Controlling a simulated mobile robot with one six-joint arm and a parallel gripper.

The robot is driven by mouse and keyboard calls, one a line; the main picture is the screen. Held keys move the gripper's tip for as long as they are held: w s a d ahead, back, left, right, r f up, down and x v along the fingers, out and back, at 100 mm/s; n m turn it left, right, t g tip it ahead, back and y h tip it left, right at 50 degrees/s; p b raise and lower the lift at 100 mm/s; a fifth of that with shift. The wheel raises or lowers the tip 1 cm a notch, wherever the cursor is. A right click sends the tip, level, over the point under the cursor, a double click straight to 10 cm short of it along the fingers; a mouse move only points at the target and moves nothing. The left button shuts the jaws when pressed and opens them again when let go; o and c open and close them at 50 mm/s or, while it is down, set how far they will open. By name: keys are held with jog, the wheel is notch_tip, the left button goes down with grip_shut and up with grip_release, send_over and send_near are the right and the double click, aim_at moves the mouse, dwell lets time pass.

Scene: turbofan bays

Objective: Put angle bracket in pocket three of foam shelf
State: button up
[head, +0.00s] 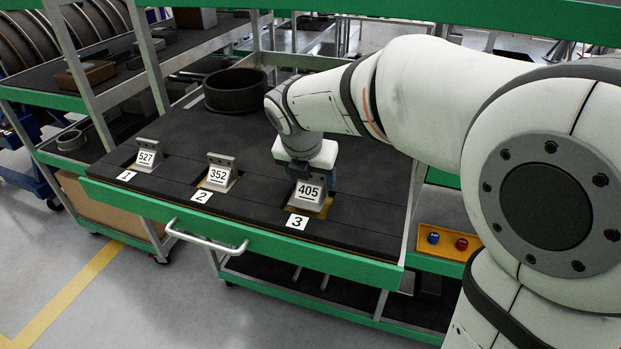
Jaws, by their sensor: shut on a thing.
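The foam shelf (255,225) is a dark sheet in a green-edged cart, with pockets labelled 1 (126,176), 2 (201,197) and 3 (297,222) along its front. A grey angle bracket marked 405 (309,195) is at pocket three, upright, with yellow pocket floor showing around its base. I cannot tell whether its base rests on the floor of the pocket. My gripper (308,178) points down from above and is shut on this bracket, its fingers partly hidden behind the plate. Bracket 527 (148,155) stands in pocket one and bracket 352 (218,174) in pocket two.
A dark round ring (235,91) stands at the back of the foam shelf. A yellow box with a blue and a red button (447,241) is at the right of the cart. A handle (205,238) sticks out in front. Shelving with parts stands at the left.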

jog(key=shift+f, duration=0.7)
jog(key=o, duration=1.1)
jog(key=shift+f, duration=0.15)
